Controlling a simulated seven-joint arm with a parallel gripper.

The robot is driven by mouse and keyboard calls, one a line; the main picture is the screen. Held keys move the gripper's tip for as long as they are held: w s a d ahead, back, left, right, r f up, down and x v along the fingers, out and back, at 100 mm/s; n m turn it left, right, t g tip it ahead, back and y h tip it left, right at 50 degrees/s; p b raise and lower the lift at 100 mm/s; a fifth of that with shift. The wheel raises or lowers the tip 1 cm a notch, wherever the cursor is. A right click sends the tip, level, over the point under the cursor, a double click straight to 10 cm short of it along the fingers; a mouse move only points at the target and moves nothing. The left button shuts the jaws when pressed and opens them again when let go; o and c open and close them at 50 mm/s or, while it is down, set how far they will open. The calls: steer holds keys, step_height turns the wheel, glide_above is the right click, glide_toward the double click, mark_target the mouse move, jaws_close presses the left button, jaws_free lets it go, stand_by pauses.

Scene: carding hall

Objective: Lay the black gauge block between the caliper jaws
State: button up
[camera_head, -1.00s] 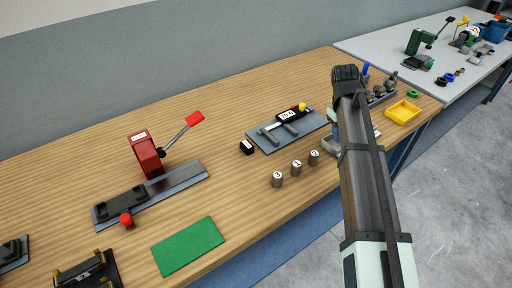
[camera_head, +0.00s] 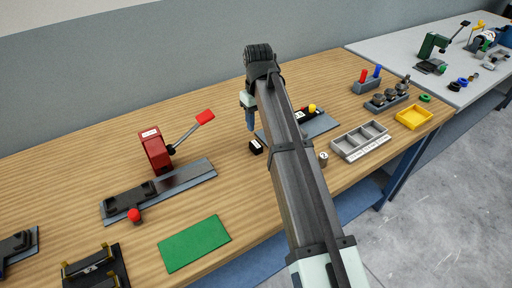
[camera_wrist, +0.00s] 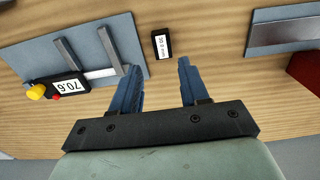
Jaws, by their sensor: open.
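The black gauge block (camera_head: 256,147) with a white label lies on the wooden bench, just left of the caliper plate. It also shows in the wrist view (camera_wrist: 161,44), ahead of my fingertips and roughly between their lines. The caliper (camera_wrist: 97,73) sits on a grey plate (camera_wrist: 124,38), its two grey jaws apart, with a display reading 70.6 and a yellow knob. In the head view my arm hides much of the caliper plate (camera_head: 322,126). My gripper (camera_wrist: 158,64) is open and empty, above the bench near the block; only one blue finger shows in the head view (camera_head: 250,122).
A red lever press (camera_head: 157,150) on a steel base stands left of the block. A green mat (camera_head: 195,243) lies at the front edge. A weight cylinder (camera_head: 323,160), a grey compartment tray (camera_head: 361,141) and a yellow tray (camera_head: 414,118) are on the right.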

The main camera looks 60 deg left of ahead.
glide_above(256, 144)
steer(key=f, duration=0.5)
steer(key=shift+w+d, duration=0.15)
steer(key=shift+d, duration=0.15)
steer(key=shift+a+f, duration=0.15)
steer(key=shift+f, duration=1.25)
steer(key=shift+a+f, duration=0.1)
steer(key=shift+f, duration=1.25)
jaws_close()
